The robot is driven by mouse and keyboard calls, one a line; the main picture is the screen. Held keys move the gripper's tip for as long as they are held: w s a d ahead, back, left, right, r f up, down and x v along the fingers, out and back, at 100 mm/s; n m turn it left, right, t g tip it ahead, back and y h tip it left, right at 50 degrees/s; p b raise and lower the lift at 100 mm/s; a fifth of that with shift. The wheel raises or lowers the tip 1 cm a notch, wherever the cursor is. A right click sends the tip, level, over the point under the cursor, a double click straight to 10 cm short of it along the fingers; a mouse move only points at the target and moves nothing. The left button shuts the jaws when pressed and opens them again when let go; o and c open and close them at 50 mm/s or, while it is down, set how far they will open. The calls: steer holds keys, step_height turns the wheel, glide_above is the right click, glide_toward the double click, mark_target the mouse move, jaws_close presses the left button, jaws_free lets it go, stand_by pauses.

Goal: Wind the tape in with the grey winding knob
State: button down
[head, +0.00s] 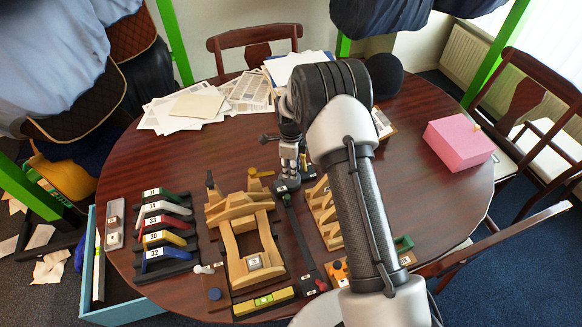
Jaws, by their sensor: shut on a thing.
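My gripper (289,176) points down over the far end of a long dark strip (303,240), near the middle of the table. Its fingers are closed at a small round dark base (286,186) there. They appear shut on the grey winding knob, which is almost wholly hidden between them. The tape itself cannot be made out clearly. A small red knob (321,284) shows at the strip's near end.
A wooden saddle form (238,244) stands left of the strip, with numbered coloured pieces (163,222) in a rack further left. A wooden rack (322,212) stands close on the right. A pink block (459,144) and papers (187,107) lie farther off.

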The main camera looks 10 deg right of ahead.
stand_by(0.4)
steer(key=c, duration=1.4)
jaws_free()
steer(key=shift+o, duration=0.2)
step_height(320, 180, up, 12)
